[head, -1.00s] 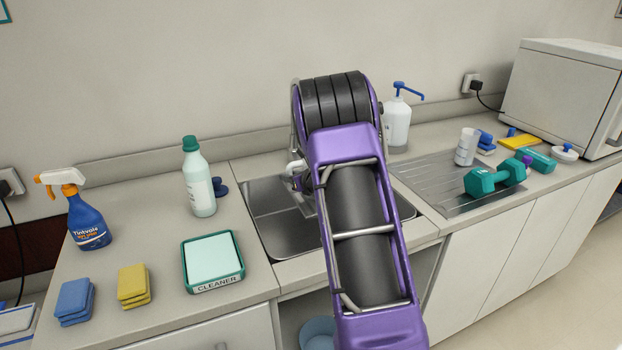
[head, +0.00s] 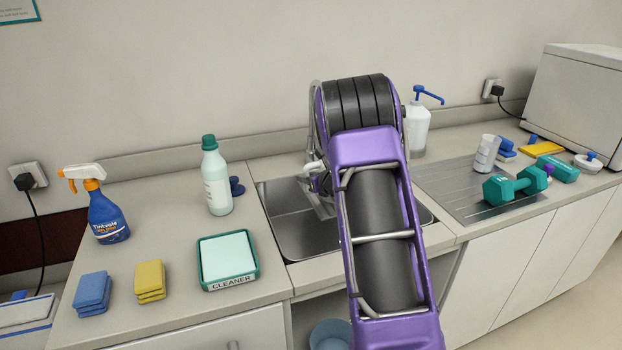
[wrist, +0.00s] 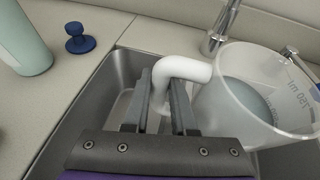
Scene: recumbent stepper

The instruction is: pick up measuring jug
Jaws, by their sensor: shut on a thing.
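The measuring jug (wrist: 258,105) is clear, with dark printed marks and a white handle (wrist: 185,68). In the wrist view it is at the right, over the sink and close to the tap. My gripper (wrist: 167,100) is shut on the handle, one grey finger on each side. The jug's bottom is out of view, so I cannot tell whether it touches the sink.
The metal sink (head: 291,225) lies under my arm, with a tap (wrist: 222,25) at its back. A green-capped bottle (head: 217,182), blue stopper (wrist: 82,40) and cleaner tray (head: 203,283) stand left. A pump bottle (head: 417,130) and teal dumbbell (head: 515,186) are right.

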